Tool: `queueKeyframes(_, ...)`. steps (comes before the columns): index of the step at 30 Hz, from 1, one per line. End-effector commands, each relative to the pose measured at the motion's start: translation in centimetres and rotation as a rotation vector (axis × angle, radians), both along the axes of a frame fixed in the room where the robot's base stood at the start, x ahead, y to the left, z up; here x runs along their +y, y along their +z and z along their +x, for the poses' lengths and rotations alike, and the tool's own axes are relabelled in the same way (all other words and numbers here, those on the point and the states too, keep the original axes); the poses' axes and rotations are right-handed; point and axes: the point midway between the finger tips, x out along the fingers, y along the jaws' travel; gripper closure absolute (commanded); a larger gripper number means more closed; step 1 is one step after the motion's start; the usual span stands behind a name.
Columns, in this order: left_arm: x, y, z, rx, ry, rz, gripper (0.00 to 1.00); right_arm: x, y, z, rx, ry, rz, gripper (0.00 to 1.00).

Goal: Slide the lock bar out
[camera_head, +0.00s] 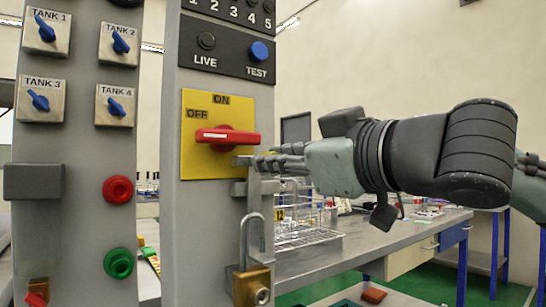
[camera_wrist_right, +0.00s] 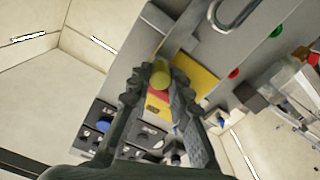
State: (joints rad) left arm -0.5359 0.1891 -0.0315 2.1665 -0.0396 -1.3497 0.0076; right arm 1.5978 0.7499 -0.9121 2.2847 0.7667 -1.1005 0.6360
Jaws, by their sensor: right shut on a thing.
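A red rotary switch handle (camera_head: 225,137) lies horizontal on a yellow ON/OFF plate (camera_head: 195,165) on the grey column. Just below its right end is the metal lock bar (camera_head: 253,193), at the column's right edge. My right gripper (camera_head: 258,162) comes in from the right, its fingertips at the top of the bar. In the right wrist view the fingers (camera_wrist_right: 158,80) are closed around a round yellowish end piece (camera_wrist_right: 160,76), which seems to be part of the bar. A brass padlock (camera_head: 252,287) with its shackle raised is below the bar. My left gripper is not in view.
A second grey panel (camera_head: 75,190) with blue tank valves and red and green buttons stands at the left. A metal bench (camera_head: 360,245) with a wire rack (camera_head: 300,238) is behind my right arm.

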Motion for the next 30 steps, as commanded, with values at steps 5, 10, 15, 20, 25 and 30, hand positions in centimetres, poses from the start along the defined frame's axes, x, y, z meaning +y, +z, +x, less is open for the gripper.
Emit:
queueKeyframes(5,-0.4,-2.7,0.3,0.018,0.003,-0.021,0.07,-2.8,0.2,2.1,0.006,-0.008,0.003,1.0)
queueKeyframes(10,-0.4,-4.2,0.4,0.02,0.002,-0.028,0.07,-3.9,0.1,2.9,0.001,-0.004,0.001,1.0)
queueKeyframes(15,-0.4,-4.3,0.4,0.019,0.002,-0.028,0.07,-4.0,0.1,3.0,-0.001,-0.007,0.0,1.0)
queueKeyframes(20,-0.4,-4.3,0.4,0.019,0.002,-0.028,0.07,-4.1,0.1,3.0,-0.001,-0.009,0.0,0.74)
queueKeyframes(25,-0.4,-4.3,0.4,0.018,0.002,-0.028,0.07,-4.0,0.1,3.0,-0.001,-0.007,0.0,0.6)
queueKeyframes(30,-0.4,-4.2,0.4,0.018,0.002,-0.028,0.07,-3.9,0.0,2.9,-0.001,-0.005,0.001,0.6)
